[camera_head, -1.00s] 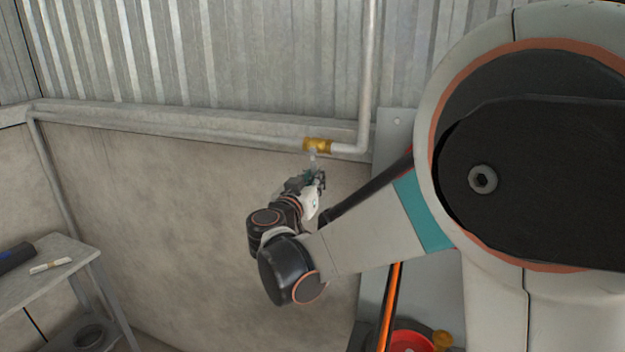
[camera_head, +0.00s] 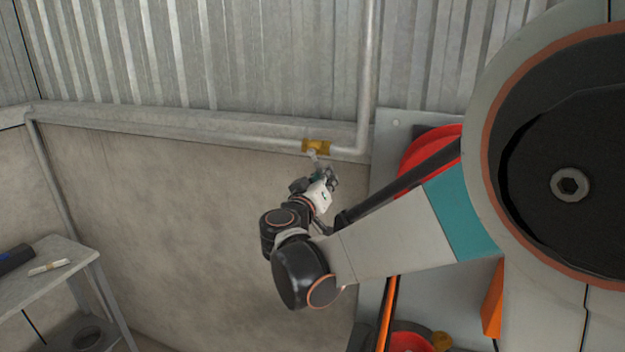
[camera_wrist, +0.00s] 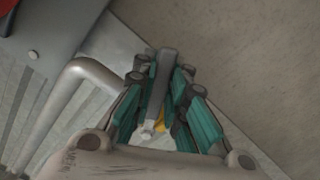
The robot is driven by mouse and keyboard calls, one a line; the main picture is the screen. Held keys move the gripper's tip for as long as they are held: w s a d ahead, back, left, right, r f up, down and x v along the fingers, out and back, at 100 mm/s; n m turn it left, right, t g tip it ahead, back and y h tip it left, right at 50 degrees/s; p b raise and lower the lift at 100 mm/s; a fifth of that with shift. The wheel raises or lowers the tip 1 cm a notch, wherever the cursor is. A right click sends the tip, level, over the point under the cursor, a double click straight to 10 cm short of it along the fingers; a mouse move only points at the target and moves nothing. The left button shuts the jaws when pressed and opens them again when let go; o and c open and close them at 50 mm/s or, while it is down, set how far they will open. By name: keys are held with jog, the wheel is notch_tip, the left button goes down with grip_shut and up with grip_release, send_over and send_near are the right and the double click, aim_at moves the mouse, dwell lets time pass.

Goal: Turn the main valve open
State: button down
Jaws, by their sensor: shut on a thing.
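The main valve has a brass body (camera_head: 316,147) on the grey pipe along the wall in the head view. A bit of the brass also shows between my fingers in the wrist view (camera_wrist: 161,125). Its grey lever handle (camera_wrist: 164,70) lies between the teal finger pads of my gripper (camera_wrist: 168,95). My gripper is shut on this lever. In the head view my gripper (camera_head: 327,178) is just below the brass body, and the lever slants down and to the right into it. Most of the lever is hidden there by the fingers.
A grey panel (camera_head: 395,135) with red round parts (camera_head: 420,150) stands right of the valve, partly behind my arm. A vertical pipe (camera_head: 366,70) rises beside the valve. A small table (camera_head: 50,275) with a few items stands at lower left. The wall left of my gripper is clear.

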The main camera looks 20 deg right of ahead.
jog(key=c, duration=1.6)
grip_release()
jog(key=shift+a, duration=0.1)
